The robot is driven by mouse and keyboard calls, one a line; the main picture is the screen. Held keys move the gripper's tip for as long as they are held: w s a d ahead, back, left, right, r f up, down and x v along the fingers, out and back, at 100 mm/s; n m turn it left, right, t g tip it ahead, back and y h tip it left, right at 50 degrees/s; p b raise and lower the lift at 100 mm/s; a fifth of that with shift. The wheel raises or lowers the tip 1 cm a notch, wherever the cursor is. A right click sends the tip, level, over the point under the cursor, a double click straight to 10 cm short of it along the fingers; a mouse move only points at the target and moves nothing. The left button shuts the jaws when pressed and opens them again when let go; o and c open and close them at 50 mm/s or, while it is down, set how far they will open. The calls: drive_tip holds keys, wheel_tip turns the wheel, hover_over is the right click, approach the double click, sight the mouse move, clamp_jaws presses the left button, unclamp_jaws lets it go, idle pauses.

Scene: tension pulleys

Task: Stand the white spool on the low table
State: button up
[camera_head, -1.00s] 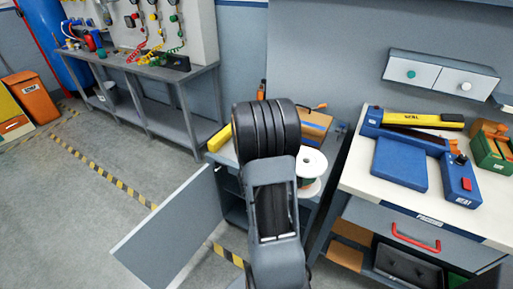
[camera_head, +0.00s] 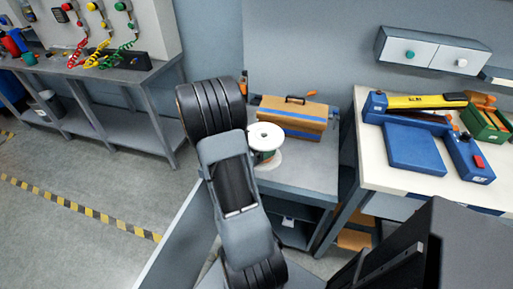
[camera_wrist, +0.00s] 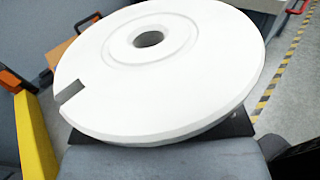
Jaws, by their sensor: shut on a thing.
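The white spool (camera_head: 266,137) shows in the head view just right of my arm, with its round flange facing up and green winding below it. In the wrist view the spool (camera_wrist: 185,65) fills the middle, with its centre hole and a notch in its rim visible. My gripper (camera_wrist: 160,145) is shut on the spool, its fingers mostly hidden beneath the flange. In the head view my arm hides the gripper. The spool is upright at the left part of the low grey table (camera_head: 310,165); I cannot tell whether it touches the top.
An orange and blue toolbox (camera_head: 292,117) stands at the back of the low table. A white-topped workbench (camera_head: 360,172) with a blue sealer (camera_head: 415,148) is to the right. A grey panel (camera_head: 180,235) stands out at the table's front left. Open floor (camera_head: 80,175) lies left.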

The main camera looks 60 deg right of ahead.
drive_tip(key=w+d+f, duration=0.2)
drive_tip(key=d+f, duration=0.1)
drive_tip(key=w+d+f, duration=0.2)
drive_tip(key=d+f, duration=0.2)
drive_tip(key=w+d+f+b, duration=0.1)
drive_tip(key=w+d+f, duration=0.1)
drive_tip(key=d+f, duration=0.1)
drive_tip(key=shift+w+d+f, duration=0.25)
drive_tip(key=shift+w+f, duration=0.1)
drive_tip(key=shift+f, duration=0.75)
drive_tip(key=shift+f, duration=0.15)
drive_tip(key=o, duration=1.4)
